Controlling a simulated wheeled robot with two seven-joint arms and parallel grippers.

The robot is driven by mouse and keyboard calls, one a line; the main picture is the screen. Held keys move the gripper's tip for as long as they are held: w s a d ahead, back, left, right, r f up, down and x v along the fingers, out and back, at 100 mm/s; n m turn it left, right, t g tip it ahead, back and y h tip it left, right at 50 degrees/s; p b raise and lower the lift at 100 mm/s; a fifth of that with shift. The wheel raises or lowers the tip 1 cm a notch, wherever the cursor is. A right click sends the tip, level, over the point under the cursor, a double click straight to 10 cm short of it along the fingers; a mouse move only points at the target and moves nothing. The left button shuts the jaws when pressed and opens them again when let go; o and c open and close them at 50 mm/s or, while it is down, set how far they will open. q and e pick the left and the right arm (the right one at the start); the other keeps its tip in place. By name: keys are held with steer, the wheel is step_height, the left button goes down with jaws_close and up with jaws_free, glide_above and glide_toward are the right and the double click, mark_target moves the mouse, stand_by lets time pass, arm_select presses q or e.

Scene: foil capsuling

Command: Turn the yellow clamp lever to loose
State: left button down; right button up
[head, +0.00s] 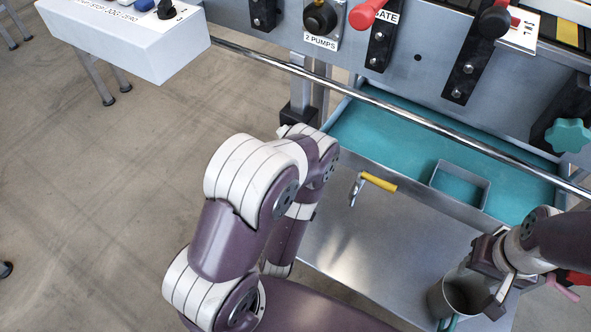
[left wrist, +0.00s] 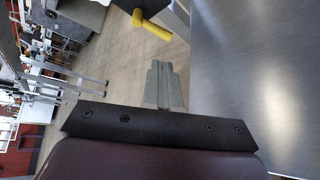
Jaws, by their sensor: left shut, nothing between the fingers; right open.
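The yellow clamp lever (head: 378,182) sticks out to the right from a small metal clamp (head: 356,189) at the front edge of the teal-lined tray. In the head view my left arm hides that gripper. My right gripper (head: 484,283) is open at the lower right, beside a metal cup (head: 452,296); I cannot tell whether they touch.
The teal tray (head: 385,135) holds a small open box (head: 460,187). A steel rail (head: 400,112) runs across in front of the machine panel, which carries a red-knobbed lever (head: 366,14). A bare metal surface (head: 350,245) lies below the clamp. A teal knob (head: 568,135) is at right.

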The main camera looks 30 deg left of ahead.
arm_select(q)
steer(key=shift+w+a+f, duration=0.1)
steer(key=shift+w+f, duration=0.05)
steer(key=shift+w, duration=0.1)
steer(key=b+x, duration=0.5)
steer(key=x, duration=0.8)
steer(key=shift+w, duration=0.15)
steer(key=shift+a+f, duration=0.1)
steer(key=shift+b, duration=0.3)
steer(key=shift+a+f+m+t+y+b, duration=0.4)
steer(key=shift+a+f+m+y+b, duration=0.1)
steer(key=shift+m+y+b, duration=0.3)
